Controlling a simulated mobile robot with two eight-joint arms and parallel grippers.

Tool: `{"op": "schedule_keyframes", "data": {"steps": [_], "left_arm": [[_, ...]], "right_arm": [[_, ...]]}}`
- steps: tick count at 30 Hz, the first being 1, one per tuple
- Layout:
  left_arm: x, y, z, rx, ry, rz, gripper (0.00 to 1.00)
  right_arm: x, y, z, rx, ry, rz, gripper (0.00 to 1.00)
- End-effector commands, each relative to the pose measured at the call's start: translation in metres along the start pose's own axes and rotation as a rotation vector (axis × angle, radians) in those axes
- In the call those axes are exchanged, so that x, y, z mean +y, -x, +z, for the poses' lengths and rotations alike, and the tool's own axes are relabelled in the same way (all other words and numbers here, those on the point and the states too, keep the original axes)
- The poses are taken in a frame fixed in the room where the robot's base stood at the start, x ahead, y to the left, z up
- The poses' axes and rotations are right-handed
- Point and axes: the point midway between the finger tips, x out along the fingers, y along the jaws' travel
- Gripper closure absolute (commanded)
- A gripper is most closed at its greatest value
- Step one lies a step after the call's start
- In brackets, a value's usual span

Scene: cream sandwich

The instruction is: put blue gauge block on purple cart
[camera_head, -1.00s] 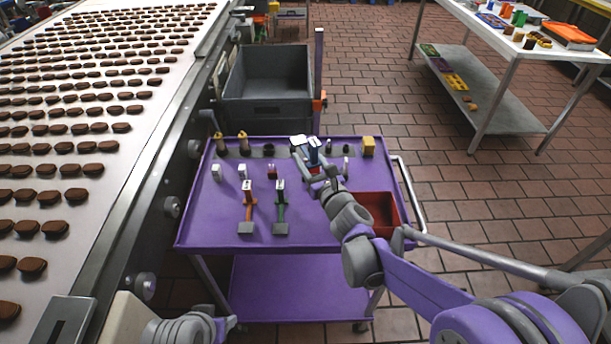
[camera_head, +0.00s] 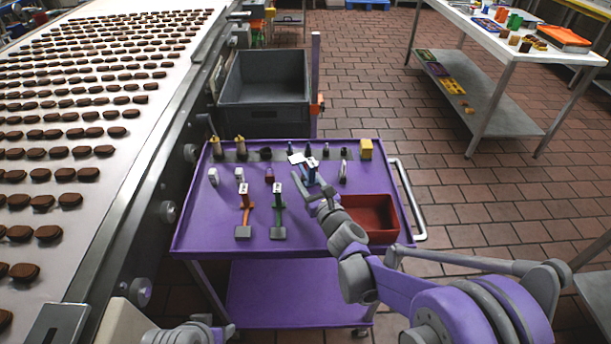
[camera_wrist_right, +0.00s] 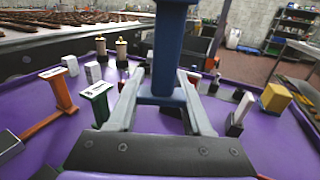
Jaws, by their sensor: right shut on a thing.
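The blue gauge block (camera_head: 311,174) stands upright near the back middle of the purple cart (camera_head: 200,226). In the right wrist view the blue block (camera_wrist_right: 168,50) rises between the fingers, its wider dark foot low between them. My right gripper (camera_head: 312,190) is shut on it; the fingers also show in the wrist view (camera_wrist_right: 160,98). The block's foot is at or close to the cart top; I cannot tell whether it touches. Part of my left arm shows at the bottom left, but its gripper is out of view.
An orange gauge (camera_head: 246,205) and a green gauge (camera_head: 278,212) stand left of my gripper. Small blocks and pegs line the cart's back. A yellow block (camera_head: 366,149) stands back right, a red tray (camera_head: 394,231) front right. A conveyor runs along the left.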

Motion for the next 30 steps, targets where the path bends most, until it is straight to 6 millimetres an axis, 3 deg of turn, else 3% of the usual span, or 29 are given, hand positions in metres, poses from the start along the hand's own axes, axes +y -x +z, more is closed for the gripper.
{"op": "schedule_keyframes", "data": {"steps": [5,6,10,19,23,30], "left_arm": [[0.0,-0.002,0.001,-0.001,0.0,0.0,0.43],[0.0,-0.002,0.001,-0.001,0.0,0.0,0.43],[0.0,-0.002,0.001,-0.001,0.0,0.0,0.43],[0.0,-0.001,0.0,0.0,0.0,0.0,0.43],[0.0,0.009,-0.006,0.003,0.0,0.0,0.43],[0.0,0.002,-0.001,0.001,0.0,0.0,0.43]], "right_arm": [[0.0,0.0,-0.003,0.0,0.0,0.0,1.0],[0.0,0.0,-0.003,0.0,0.0,0.0,0.45],[0.0,0.0,-0.004,0.0,0.0,-0.001,0.22],[0.0,0.0,-0.002,0.001,0.0,-0.001,0.2],[0.0,0.0,0.012,-0.001,0.001,-0.001,0.2],[-0.001,0.053,0.009,0.0,0.0,-0.002,0.2]]}}
